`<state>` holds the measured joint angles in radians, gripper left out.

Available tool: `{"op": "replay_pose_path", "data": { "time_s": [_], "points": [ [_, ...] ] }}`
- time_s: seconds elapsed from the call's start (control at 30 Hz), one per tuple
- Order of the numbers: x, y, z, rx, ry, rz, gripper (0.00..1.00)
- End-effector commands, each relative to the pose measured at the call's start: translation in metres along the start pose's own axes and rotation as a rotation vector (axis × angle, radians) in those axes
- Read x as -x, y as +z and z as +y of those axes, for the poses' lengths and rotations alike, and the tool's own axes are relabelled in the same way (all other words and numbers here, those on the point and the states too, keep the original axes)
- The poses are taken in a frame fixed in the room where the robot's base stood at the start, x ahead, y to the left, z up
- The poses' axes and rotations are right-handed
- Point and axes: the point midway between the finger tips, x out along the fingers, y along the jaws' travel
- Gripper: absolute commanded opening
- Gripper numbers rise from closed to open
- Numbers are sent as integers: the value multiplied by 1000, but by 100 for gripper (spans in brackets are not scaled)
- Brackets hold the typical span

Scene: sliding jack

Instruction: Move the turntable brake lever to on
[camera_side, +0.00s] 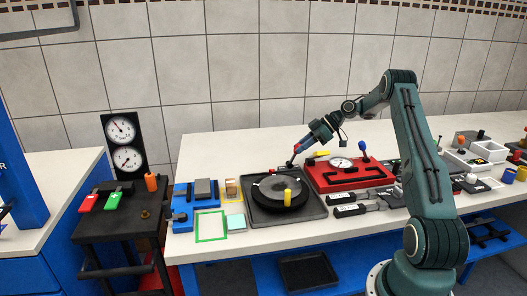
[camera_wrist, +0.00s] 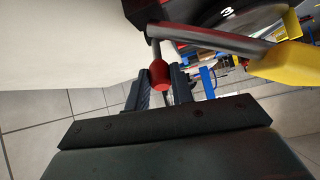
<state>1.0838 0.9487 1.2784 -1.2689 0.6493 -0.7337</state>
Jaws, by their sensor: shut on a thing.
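The turntable (camera_side: 268,189) is a dark round platter on a black square base, with a yellow upright peg (camera_side: 287,194) near its front edge. My gripper (camera_side: 292,163) is low at the back edge of this base. In the wrist view a red knob (camera_wrist: 159,75) on a short grey rod sits between the two fingers of my gripper (camera_wrist: 158,84), which are shut on it. This knob appears to be the brake lever's handle. In the side view the lever is too small and partly hidden by my gripper to tell its setting.
A grey rod with a yellow handle (camera_wrist: 285,62) passes close to my fingers in the wrist view. A red panel (camera_side: 345,178) with a dial stands right of the turntable. Blue fixtures (camera_side: 182,195) and a green frame (camera_side: 210,226) are on its left. The bench behind is clear.

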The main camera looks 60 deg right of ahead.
Motion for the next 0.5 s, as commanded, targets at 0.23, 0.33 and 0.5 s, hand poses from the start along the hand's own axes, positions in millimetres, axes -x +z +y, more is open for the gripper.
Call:
{"op": "replay_pose_path", "data": {
  "time_s": [0.23, 0.33, 0.5],
  "points": [
    [1, 1, 0, -3, -1, 0, 31],
    [0, 1, 0, -3, -1, -1, 45],
    [0, 1, 0, -2, 0, -1, 45]
  ]
}}
